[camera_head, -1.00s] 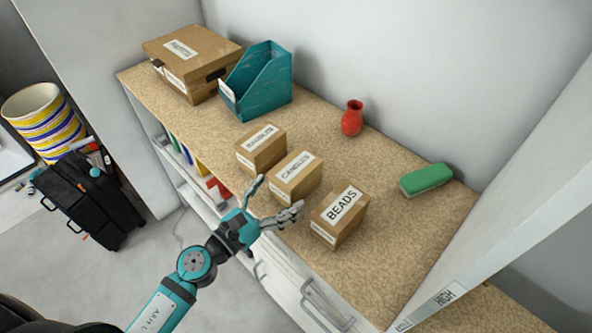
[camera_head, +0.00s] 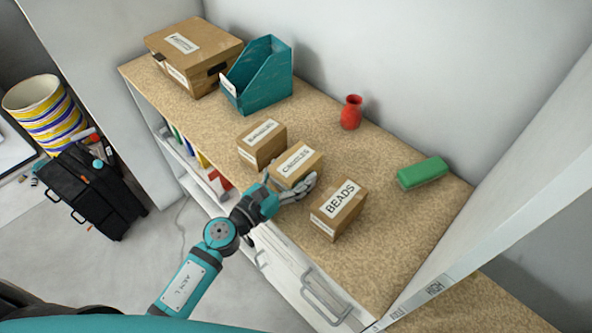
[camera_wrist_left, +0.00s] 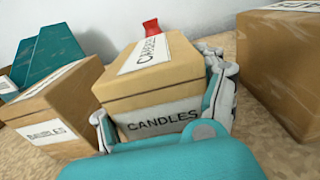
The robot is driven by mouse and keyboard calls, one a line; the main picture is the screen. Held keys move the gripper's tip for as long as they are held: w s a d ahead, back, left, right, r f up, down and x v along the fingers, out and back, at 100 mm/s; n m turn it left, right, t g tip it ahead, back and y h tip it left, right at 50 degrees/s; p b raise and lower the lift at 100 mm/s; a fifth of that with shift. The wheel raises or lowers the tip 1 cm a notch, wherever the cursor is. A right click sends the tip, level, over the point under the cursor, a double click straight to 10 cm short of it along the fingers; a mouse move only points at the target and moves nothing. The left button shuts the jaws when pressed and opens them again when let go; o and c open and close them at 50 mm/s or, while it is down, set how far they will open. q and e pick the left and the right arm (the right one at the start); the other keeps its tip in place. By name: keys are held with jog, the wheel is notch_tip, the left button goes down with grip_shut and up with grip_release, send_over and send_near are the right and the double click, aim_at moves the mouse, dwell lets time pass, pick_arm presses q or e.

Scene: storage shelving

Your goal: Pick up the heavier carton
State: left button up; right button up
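Three small brown cartons stand in a row on the cork-coloured top. The BEADS carton (camera_head: 338,212) is at the right, the CANDLES carton (camera_head: 297,160) in the middle. The left one (camera_head: 262,145) has a label that is hard to read, perhaps BAUBLES. My left gripper (camera_head: 290,182) is at the CANDLES carton, one finger on each side of it. In the left wrist view the CANDLES carton (camera_wrist_left: 150,85) sits between the spread fingers; firm contact cannot be made out. The left carton (camera_wrist_left: 50,115) and BEADS carton (camera_wrist_left: 280,70) flank it. My right gripper is not in view.
A large lidded box (camera_head: 195,55) and a teal magazine file (camera_head: 262,75) stand at the back left. A red vase (camera_head: 351,112) and a green item (camera_head: 422,172) stand near the wall. Cork surface is clear around them. White drawers (camera_head: 290,265) are below.

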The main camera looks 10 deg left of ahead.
pick_arm(q)
jog(key=c, duration=0.9)
jog(key=shift+c, duration=0.2)
jog(key=shift+r, duration=0.15)
notch_tip(320, 180, up, 16)
jog(key=p, duration=1.3)
jog(key=shift+f, duration=0.2)
jog(key=shift+r, duration=1.15)
